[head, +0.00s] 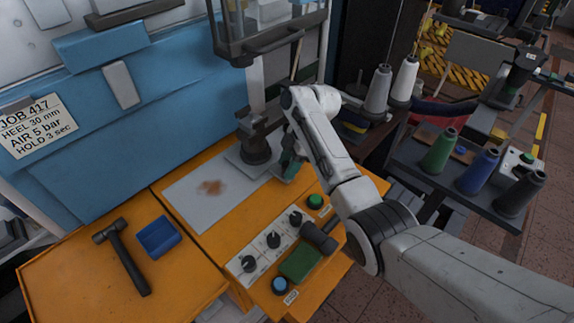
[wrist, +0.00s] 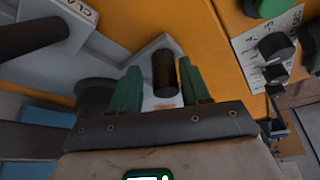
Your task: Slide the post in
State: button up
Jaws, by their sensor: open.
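My gripper (wrist: 163,88) is open, with its two green fingers on either side of a short dark post (wrist: 163,70) in the wrist view. The post stands on a light grey metal piece (wrist: 148,50). A gap shows beside the post, at least on the right; I cannot tell whether the left finger touches it. In the head view my gripper (head: 290,165) is low over the orange bench, just right of a dark cylindrical stand (head: 256,148) on a grey base. The post is hidden there behind my gripper and arm.
A control panel (head: 272,240) with black knobs, a green button (head: 315,201) and a dark-headed lever (head: 319,237) lies in front. Thread spools (head: 440,152) stand at right. A grey sheet (head: 212,190) is mostly bare.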

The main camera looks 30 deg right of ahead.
jog(key=shift+o, duration=0.5)
jog(key=shift+a, duration=0.15)
jog(key=w+v, duration=0.1)
jog(key=v, duration=0.9)
jog(key=shift+s+d+r+b, duration=0.3)
jog(key=shift+s+b, duration=0.1)
jog(key=shift+s, duration=0.1)
